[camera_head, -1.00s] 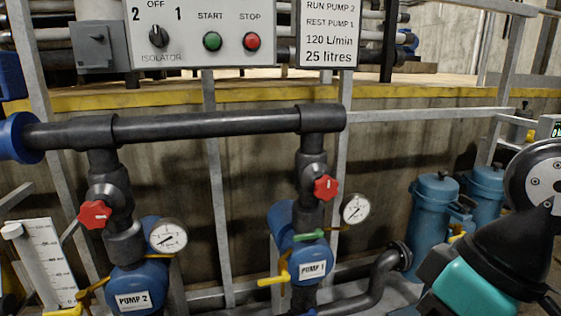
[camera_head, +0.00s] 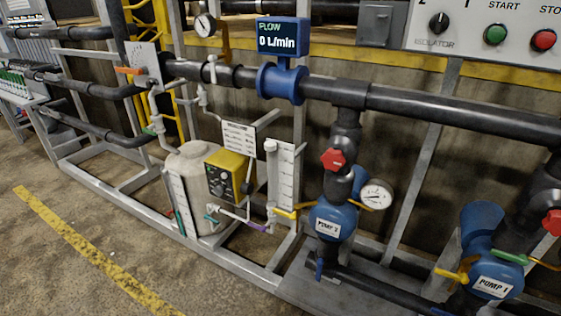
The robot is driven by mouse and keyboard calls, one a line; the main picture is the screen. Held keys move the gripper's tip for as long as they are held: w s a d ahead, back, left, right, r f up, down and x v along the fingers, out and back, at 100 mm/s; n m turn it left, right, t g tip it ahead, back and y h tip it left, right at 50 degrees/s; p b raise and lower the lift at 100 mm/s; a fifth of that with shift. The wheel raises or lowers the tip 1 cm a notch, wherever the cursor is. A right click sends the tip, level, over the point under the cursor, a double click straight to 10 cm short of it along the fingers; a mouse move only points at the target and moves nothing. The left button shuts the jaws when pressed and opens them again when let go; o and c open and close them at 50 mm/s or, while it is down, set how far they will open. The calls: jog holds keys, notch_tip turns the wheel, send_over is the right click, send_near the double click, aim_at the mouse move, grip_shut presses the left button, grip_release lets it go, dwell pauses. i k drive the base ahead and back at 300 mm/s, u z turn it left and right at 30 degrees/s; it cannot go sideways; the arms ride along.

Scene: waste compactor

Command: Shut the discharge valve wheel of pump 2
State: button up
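The red discharge valve wheel of pump 2 (camera_head: 333,159) is on the dark vertical pipe above the blue pump body labelled PUMP 2 (camera_head: 333,220), right of the middle of the head view. A round white pressure gauge (camera_head: 377,194) sits just right of it. The wheel is unobstructed and nothing touches it. How far it is turned cannot be told. My gripper is not in view.
Pump 1 (camera_head: 492,287) stands at the lower right, with its own red wheel (camera_head: 552,222) at the right edge. A blue flow meter (camera_head: 283,38) reads 0 L/min. A white tank (camera_head: 192,170) and metal frame stand left. The concrete floor (camera_head: 60,260) is clear at lower left.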

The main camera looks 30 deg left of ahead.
aim_at(333, 160)
jog(key=u, duration=2.25)
jog(key=i, duration=0.55)
jog(key=z, duration=2.7)
